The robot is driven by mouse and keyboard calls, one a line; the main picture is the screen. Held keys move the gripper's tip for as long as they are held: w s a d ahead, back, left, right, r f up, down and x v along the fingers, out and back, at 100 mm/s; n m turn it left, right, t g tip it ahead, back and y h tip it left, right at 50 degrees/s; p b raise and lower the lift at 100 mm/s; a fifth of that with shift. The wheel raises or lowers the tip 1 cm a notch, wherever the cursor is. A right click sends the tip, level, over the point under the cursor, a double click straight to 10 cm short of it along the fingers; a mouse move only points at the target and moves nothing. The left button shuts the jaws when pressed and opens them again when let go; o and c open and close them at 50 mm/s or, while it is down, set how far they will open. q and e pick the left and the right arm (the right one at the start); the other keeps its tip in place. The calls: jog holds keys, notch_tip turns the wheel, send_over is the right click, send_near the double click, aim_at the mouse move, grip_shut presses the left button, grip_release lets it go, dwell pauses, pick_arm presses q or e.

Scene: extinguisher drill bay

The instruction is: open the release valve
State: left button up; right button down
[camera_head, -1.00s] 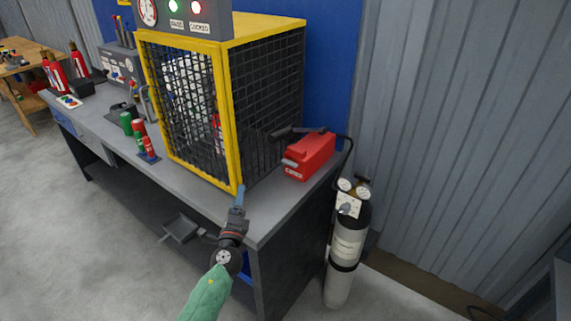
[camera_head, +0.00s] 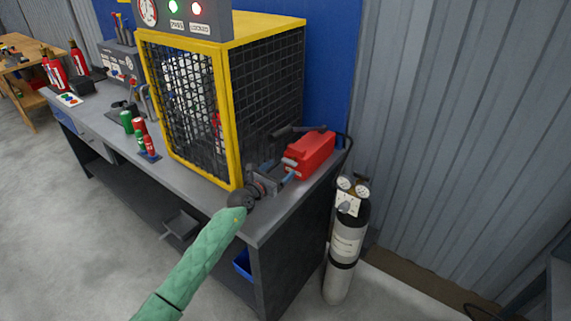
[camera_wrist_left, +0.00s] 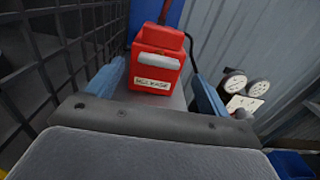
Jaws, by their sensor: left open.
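The red release valve box (camera_head: 312,153) stands on the right end of the workbench, beside the mesh cage. A dark bar lies along its top, and a hose runs from its back. In the left wrist view the box (camera_wrist_left: 156,66) shows a pale grey handle (camera_wrist_left: 158,60) across its front, above a label that seems to read RELEASE. My left gripper (camera_head: 276,173) is open and empty just in front of the box. Its blue fingers stand left and right of the box front in the wrist view, with the handle between and beyond them. My right gripper does not show.
The yellow-framed mesh cage (camera_head: 232,120) stands close on the left of my left gripper. A grey gas cylinder (camera_head: 342,262) with gauges stands on the floor at the bench's right end. Small red and green cans (camera_head: 139,126) stand farther left on the grey bench (camera_head: 200,187).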

aim_at(288, 163)
pick_arm(q)
jog(key=shift+p+x, duration=0.3)
jog(key=shift+x, duration=1.8)
jog(key=c, duration=1)
